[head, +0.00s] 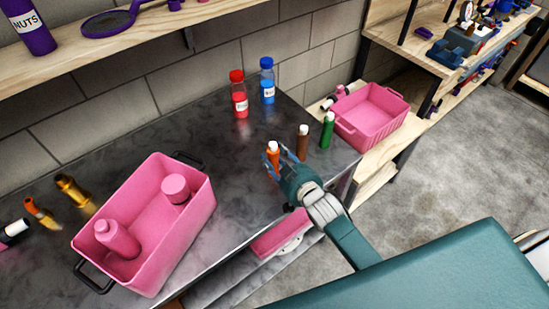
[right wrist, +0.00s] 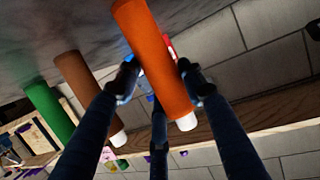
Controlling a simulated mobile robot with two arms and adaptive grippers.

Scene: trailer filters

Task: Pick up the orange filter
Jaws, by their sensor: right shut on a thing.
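The orange filter (head: 273,154) is an orange cylinder with a white cap, on the dark counter near its front edge in the head view. My right gripper (head: 281,162) is at it, with its fingers around the cylinder. In the right wrist view the orange filter (right wrist: 158,60) is between the dark fingers of my right gripper (right wrist: 160,85), shut on it. I cannot tell whether its base touches the counter. A brown filter (head: 302,143) and a green filter (head: 327,130) stand to its right. My left gripper is not in view.
A pink crate (head: 198,217) with two pink items stands on the counter at left. Red (head: 239,95) and blue (head: 267,82) bottles stand behind the filters. Another pink crate (head: 396,107) is on the wooden bench at right. A shelf (head: 100,54) overhangs the back left.

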